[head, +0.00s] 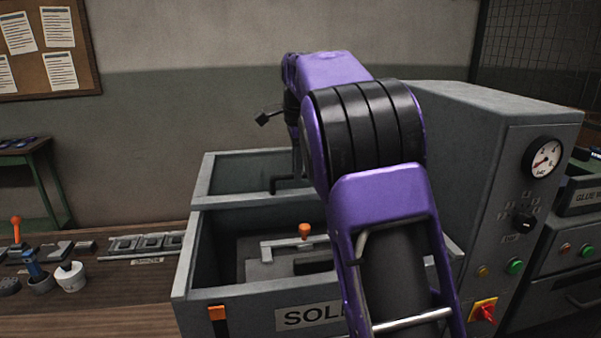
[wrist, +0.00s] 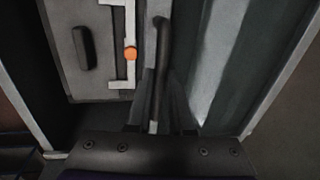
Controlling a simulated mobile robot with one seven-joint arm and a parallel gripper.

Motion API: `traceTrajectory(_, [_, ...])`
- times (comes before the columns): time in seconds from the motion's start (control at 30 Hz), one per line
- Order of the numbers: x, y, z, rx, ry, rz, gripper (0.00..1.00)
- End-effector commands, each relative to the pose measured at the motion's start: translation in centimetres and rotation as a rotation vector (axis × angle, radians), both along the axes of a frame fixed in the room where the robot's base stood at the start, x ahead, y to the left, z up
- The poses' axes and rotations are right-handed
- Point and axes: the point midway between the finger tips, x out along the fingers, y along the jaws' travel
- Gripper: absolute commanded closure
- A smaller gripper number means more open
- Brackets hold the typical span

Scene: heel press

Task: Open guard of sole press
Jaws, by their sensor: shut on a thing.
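The sole press is a grey open-topped box (head: 185,268) with a partly hidden "SOL" label (head: 308,317), in the middle of the head view. A grey frame (head: 250,158), which looks like its guard, stands at the back of the box; how far it is open I cannot tell. My gripper (wrist: 155,122) is at the bottom of the wrist view, shut on a dark bar-like handle (wrist: 162,55). The handle also shows in the head view (head: 290,184). My arm hides the fingers there, and much of the press.
Inside the press is a pale bar with an orange knob (head: 305,230). A control cabinet with a gauge (head: 543,160) and a red-yellow switch (head: 483,311) stands at right. A wooden bench (head: 110,300) with small tools is at left.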

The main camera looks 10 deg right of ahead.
Motion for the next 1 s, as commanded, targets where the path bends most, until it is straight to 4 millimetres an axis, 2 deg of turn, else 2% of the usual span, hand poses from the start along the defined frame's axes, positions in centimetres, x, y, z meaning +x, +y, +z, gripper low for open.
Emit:
traceTrajectory(0.1, [1.5, -0.1, 0.0, -0.001, -0.002, -0.001, 1.00])
traceTrajectory(0.3, [3.0, 0.0, 0.0, 0.000, -0.003, -0.001, 1.00])
traceTrajectory(0.83, [3.5, -0.1, 0.1, -0.001, -0.002, -0.001, 1.00])
traceTrajectory(0.87, [3.5, -0.1, 0.1, -0.001, -0.002, -0.001, 0.79])
traceTrajectory(1.0, [3.5, -0.1, 0.1, -0.001, -0.001, -0.001, 0.53])
